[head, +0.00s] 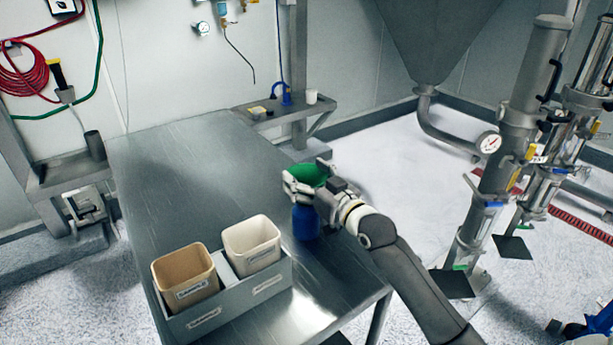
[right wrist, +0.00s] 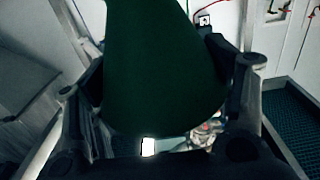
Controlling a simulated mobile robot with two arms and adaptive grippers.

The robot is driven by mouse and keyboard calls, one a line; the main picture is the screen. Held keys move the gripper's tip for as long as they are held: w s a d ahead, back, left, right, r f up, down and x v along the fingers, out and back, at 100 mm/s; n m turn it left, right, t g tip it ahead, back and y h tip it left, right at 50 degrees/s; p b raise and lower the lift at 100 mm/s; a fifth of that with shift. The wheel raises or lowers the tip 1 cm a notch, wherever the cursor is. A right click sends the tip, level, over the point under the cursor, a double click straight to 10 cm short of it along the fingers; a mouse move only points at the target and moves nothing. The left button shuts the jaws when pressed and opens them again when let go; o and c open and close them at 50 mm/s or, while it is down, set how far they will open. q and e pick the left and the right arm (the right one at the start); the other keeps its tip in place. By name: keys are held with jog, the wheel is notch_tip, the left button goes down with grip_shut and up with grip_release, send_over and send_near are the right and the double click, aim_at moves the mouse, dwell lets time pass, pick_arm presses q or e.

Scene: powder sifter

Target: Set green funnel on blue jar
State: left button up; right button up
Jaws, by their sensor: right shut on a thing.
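The green funnel (head: 308,174) is held in my right gripper (head: 309,187), whose fingers close on it from both sides. In the right wrist view the funnel (right wrist: 160,75) fills the middle between the two fingers of my right gripper (right wrist: 160,95). The blue jar (head: 305,222) stands on the steel table, directly below the funnel in the head view. The gripper hides the jar's top and the funnel's lower part, so I cannot tell whether they touch. My left gripper is not in view.
A grey holder (head: 228,305) with a tan bin (head: 185,280) and a cream bin (head: 252,243) sits left of the jar on the steel table (head: 170,170). The table's left and back are clear. A small shelf (head: 290,112) with small items is behind.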

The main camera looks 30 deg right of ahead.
jog(key=shift+f, duration=0.15)
dwell(0.4)
jog(key=shift+r+p, duration=0.85)
dwell(0.9)
jog(key=shift+f, duration=0.85)
dwell(0.4)
jog(key=shift+r, duration=0.1)
jog(key=shift+r+p, duration=0.6)
jog(key=shift+r, duration=0.1)
dwell(0.5)
